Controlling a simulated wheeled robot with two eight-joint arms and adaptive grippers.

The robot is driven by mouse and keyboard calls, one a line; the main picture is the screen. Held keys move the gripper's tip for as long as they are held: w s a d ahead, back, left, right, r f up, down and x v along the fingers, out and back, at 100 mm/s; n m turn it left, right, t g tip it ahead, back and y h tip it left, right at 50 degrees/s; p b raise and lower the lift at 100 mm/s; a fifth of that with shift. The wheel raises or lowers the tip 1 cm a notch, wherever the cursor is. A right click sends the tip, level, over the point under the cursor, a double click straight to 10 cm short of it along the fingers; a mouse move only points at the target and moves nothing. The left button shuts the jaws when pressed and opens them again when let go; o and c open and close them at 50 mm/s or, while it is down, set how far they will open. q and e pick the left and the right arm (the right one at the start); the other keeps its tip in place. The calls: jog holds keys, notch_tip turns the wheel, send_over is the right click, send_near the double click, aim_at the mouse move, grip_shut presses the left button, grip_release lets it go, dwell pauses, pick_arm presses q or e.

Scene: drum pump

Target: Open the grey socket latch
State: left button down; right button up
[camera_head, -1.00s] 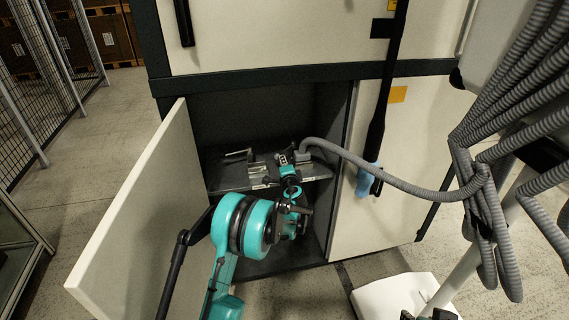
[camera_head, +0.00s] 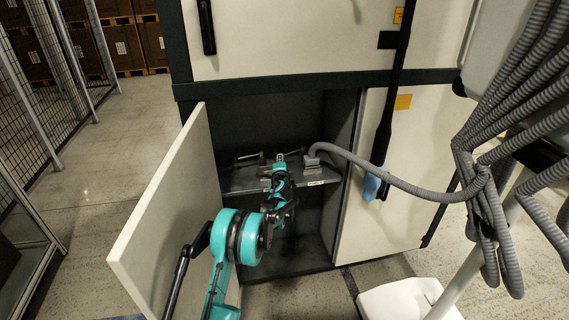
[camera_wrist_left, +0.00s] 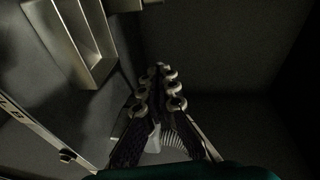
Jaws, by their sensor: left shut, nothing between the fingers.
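The grey socket (camera_head: 311,168) with its corrugated hose sits at the right of the shelf inside the open cabinet in the head view. I cannot make out its latch clearly. My left gripper (camera_head: 279,158) reaches over the shelf, just left of the socket and apart from it. In the left wrist view its fingers (camera_wrist_left: 160,72) are together with nothing between them. A pale metal bracket (camera_wrist_left: 88,45) shows at the upper left there, apart from the fingertips. My right gripper is out of view.
The cabinet door (camera_head: 165,215) stands open on the left, close to my left arm. The grey hose (camera_head: 400,182) runs right from the socket, past a dark bar with a light-blue end (camera_head: 371,186). The shelf's front edge (camera_wrist_left: 45,133) lies at the lower left.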

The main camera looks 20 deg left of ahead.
pick_arm(q)
jog(key=shift+w+a, duration=0.4)
jog(key=shift+a, duration=0.25)
